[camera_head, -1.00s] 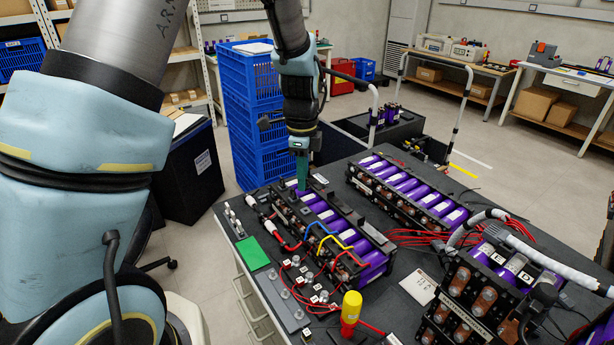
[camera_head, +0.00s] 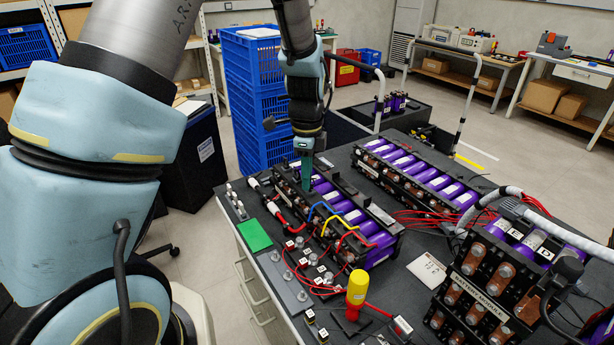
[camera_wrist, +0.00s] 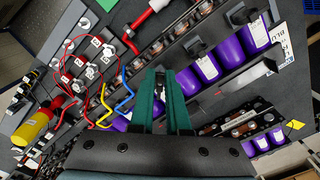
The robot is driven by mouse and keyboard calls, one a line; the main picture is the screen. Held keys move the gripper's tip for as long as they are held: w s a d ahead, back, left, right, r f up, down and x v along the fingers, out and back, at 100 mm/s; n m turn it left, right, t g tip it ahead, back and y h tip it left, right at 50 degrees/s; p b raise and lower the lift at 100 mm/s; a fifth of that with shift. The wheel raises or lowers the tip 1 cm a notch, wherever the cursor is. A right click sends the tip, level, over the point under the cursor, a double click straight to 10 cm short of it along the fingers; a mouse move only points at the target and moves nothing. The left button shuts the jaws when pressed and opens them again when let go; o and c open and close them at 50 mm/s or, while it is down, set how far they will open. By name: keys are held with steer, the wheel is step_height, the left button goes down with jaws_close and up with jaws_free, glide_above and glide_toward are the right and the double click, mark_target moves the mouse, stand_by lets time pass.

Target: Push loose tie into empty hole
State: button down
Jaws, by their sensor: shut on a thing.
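My gripper (camera_head: 308,188) points down over the near battery module (camera_head: 385,250), close to its far left part. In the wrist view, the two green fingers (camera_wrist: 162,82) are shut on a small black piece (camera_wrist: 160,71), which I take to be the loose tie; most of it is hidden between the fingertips. Similar black pieces (camera_wrist: 196,48) stand along the module beside the purple cells (camera_wrist: 206,68). The empty hole cannot be made out in either view. I cannot tell whether the held piece touches the module.
Red, blue and yellow wires (camera_head: 322,212) arch over the module's near side. A yellow-handled tool (camera_head: 357,287) and a green pad (camera_head: 255,235) are at the front of the table. A second module (camera_head: 410,178) stands behind, and another (camera_head: 485,275) at the right.

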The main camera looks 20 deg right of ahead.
steer(key=shift+f+b, duration=0.35)
steer(key=shift+f, duration=0.3)
stand_by(1.4)
steer(key=c, duration=0.8)
jaws_free()
steer(key=shift+r, duration=0.15)
step_height(320, 180, up, 11)
steer(key=shift+f+b, duration=0.2)
steer(key=shift+b, duration=0.65)
steer(key=s+a+f+n, duration=0.1)
steer(key=a+n, duration=0.7)
steer(key=a, duration=0.2)
steer(key=s+a+f+n+t, duration=0.1)
steer(key=s+a+n, duration=0.1)
steer(key=a+n, duration=0.6)
steer(key=s+a+f+n, duration=0.1)
steer(key=a+n, duration=0.6)
steer(key=a, duration=0.4)
steer(key=shift+s+a+n+t, duration=0.2)
steer(key=shift+a+n+t, duration=0.1)
steer(key=shift+n, duration=0.1)
